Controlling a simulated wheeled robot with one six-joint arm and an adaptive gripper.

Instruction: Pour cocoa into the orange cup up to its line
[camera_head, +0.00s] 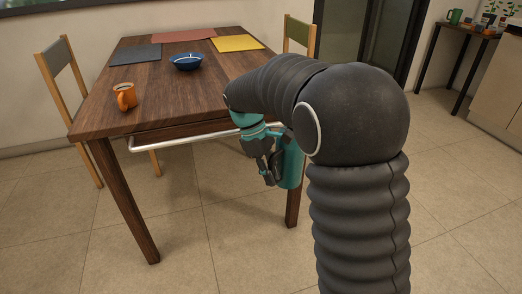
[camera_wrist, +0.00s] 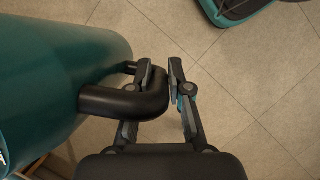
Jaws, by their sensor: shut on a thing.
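The orange cup (camera_head: 126,97) stands upright on the near left part of the wooden table, its handle toward me. My gripper (camera_head: 266,166) is beside the table's near edge, at about or below tabletop height, to the right of the cup. It is shut on the black handle (camera_wrist: 112,103) of a teal jug (camera_head: 291,164). The jug also fills the left of the wrist view (camera_wrist: 55,80). The jug's opening and contents are hidden.
The wooden table (camera_head: 165,85) bears a blue bowl (camera_head: 186,62) and grey (camera_head: 136,55), red (camera_head: 184,35) and yellow (camera_head: 237,43) mats. A metal rail (camera_head: 200,137) runs along its near edge. Chairs stand left (camera_head: 60,70) and behind right (camera_head: 298,35). The floor in front is clear.

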